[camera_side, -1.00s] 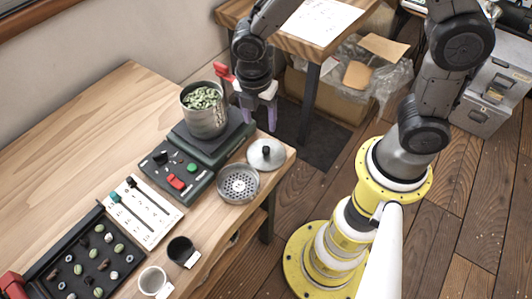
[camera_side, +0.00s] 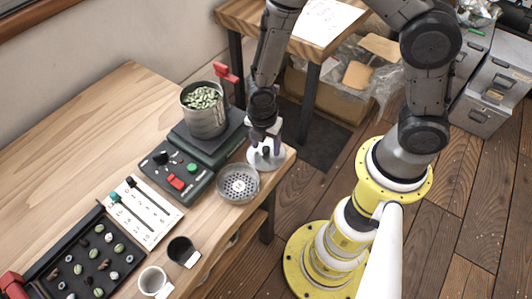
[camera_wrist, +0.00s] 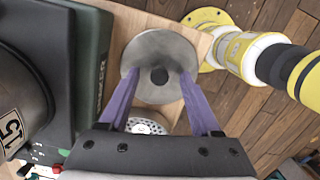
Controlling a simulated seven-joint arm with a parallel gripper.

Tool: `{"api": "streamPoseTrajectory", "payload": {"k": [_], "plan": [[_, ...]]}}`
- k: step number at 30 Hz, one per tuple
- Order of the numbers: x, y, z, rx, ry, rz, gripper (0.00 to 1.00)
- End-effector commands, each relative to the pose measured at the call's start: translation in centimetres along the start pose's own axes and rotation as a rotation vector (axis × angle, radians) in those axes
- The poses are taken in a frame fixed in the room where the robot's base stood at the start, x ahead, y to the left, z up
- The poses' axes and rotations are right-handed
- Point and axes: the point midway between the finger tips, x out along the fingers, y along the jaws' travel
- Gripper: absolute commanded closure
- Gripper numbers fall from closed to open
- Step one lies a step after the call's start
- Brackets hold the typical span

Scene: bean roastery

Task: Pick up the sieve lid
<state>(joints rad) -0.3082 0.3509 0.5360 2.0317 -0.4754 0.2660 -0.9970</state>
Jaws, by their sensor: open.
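The sieve lid (camera_side: 267,163) is a round silver disc with a dark knob, lying on the table's right corner. In the wrist view the lid (camera_wrist: 158,48) shows from above, with its black knob (camera_wrist: 159,76) in the middle. My gripper (camera_side: 264,141) is open and points down over the lid, partly hiding it in the side view. In the wrist view its purple fingers (camera_wrist: 158,73) stand on either side of the knob with gaps between. I cannot tell the exact height of the tips above the lid. The perforated sieve (camera_side: 238,184) sits just left of the lid.
A scale with a metal pot of green beans (camera_side: 204,109) stands close behind and left of my gripper. A control box (camera_side: 177,172) with switches lies left of the sieve. Two cups stand at the table's front edge. The table edge is just right of the lid.

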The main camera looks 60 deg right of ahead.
Motion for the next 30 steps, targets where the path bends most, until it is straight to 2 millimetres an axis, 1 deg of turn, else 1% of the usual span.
{"api": "streamPoseTrajectory", "payload": {"k": [7, 8, 9, 14, 18, 19, 30], "plan": [[0.26, 0.06, -0.01, 0.000, 0.001, 0.002, 0.36], [0.26, 0.06, -0.01, 0.000, 0.001, 0.002, 0.37], [0.26, 0.06, -0.01, 0.000, 0.001, 0.002, 0.45], [0.24, 0.05, -0.02, 0.000, 0.001, 0.001, 0.73], [0.24, 0.05, -0.01, 0.000, 0.000, 0.002, 0.99], [0.23, 0.05, -0.02, 0.000, 0.000, 0.002, 1.00], [0.19, 0.08, -0.01, 0.000, 0.000, 0.002, 1.00]]}}
